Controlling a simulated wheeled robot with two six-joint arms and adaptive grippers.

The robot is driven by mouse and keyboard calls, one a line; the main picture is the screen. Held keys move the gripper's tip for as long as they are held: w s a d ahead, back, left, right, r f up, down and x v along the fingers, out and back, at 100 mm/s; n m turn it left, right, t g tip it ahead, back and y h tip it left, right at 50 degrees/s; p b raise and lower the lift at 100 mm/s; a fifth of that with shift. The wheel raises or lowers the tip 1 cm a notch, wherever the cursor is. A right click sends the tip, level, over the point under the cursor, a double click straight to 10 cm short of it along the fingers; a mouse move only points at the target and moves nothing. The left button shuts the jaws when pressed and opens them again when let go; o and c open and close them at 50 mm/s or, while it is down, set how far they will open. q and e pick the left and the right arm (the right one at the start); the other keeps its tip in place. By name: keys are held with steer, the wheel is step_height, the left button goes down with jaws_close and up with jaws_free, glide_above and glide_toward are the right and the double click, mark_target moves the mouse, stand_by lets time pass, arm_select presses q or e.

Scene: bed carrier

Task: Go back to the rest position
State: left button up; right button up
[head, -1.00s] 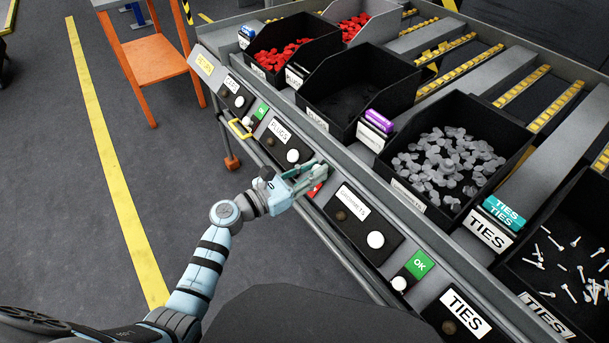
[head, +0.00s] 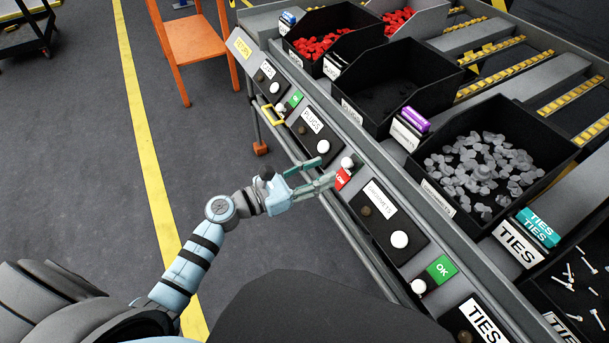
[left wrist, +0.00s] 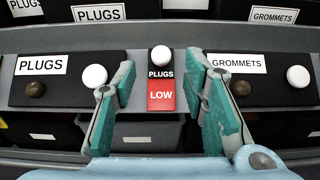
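My left gripper (head: 317,172) is pale blue with teal finger pads and is open and empty. It is just in front of the rack's front rail, near the red LOW tag (head: 343,178) and the white knob above it (head: 347,162). In the left wrist view its spread fingers (left wrist: 165,100) stand on either side of the red LOW tag (left wrist: 161,96), with the PLUGS knob (left wrist: 161,54) beyond the fingertips. No contact with the knob or tag shows. My right gripper is not in view.
The rack's front rail carries a PLUGS panel (head: 312,128), a grommets panel (head: 385,213) and a green OK tag (head: 441,269). Black bins hold red parts (head: 322,46) and grey parts (head: 478,165); one bin (head: 400,90) looks nearly empty. An orange stand (head: 200,40) is behind.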

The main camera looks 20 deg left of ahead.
arm_select(q)
steer(key=v, duration=0.5)
